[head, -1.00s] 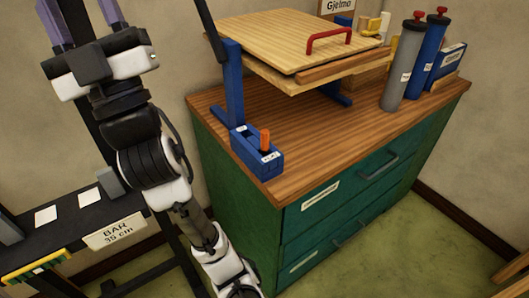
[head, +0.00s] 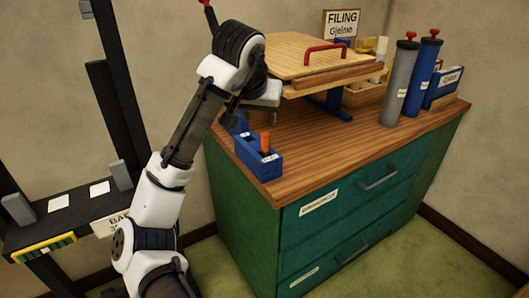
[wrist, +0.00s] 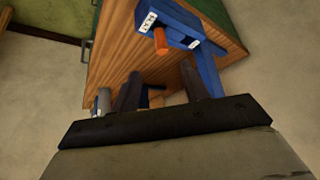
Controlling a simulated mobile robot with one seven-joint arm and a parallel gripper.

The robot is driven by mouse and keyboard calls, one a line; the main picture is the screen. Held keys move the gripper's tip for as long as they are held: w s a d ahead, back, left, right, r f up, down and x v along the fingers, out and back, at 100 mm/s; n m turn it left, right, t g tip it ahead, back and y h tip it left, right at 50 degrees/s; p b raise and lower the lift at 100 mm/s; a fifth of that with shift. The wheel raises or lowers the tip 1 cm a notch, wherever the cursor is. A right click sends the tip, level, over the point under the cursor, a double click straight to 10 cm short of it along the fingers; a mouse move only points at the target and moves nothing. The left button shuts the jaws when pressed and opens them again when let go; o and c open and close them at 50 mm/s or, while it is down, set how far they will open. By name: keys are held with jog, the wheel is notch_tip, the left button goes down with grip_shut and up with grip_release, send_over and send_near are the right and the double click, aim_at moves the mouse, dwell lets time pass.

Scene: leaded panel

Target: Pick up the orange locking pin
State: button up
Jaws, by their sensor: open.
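The orange locking pin (head: 265,142) stands upright in a blue holder block (head: 262,163) at the near left corner of the wooden benchtop. In the wrist view the pin (wrist: 160,41) also shows, with the holder (wrist: 178,18) around its base, beyond the fingertips. My gripper (wrist: 163,82) is open and empty, its two dark fingers apart. In the head view my arm hangs over the left part of the bench. The gripper there is small and partly hidden by my wrist, above and behind the pin, apart from it.
A wooden board with a red handle (head: 326,54) stands behind the pin. Grey (head: 398,85) and blue (head: 423,75) cylinders stand at the back right. The front right benchtop (head: 365,135) is clear. A black rack (head: 82,215) with white cards is at left.

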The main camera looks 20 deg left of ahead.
aim_at(265, 135)
jog(key=p+x, duration=0.1)
jog(key=x, duration=0.7)
jog(key=shift+p+x, duration=0.8)
jog(key=shift+x, duration=1.95)
jog(key=shift+w+a+r, duration=0.1)
jog(key=shift+w+r, duration=0.05)
jog(key=shift+w, duration=0.05)
jog(key=shift+c, duration=0.5)
grip_shut()
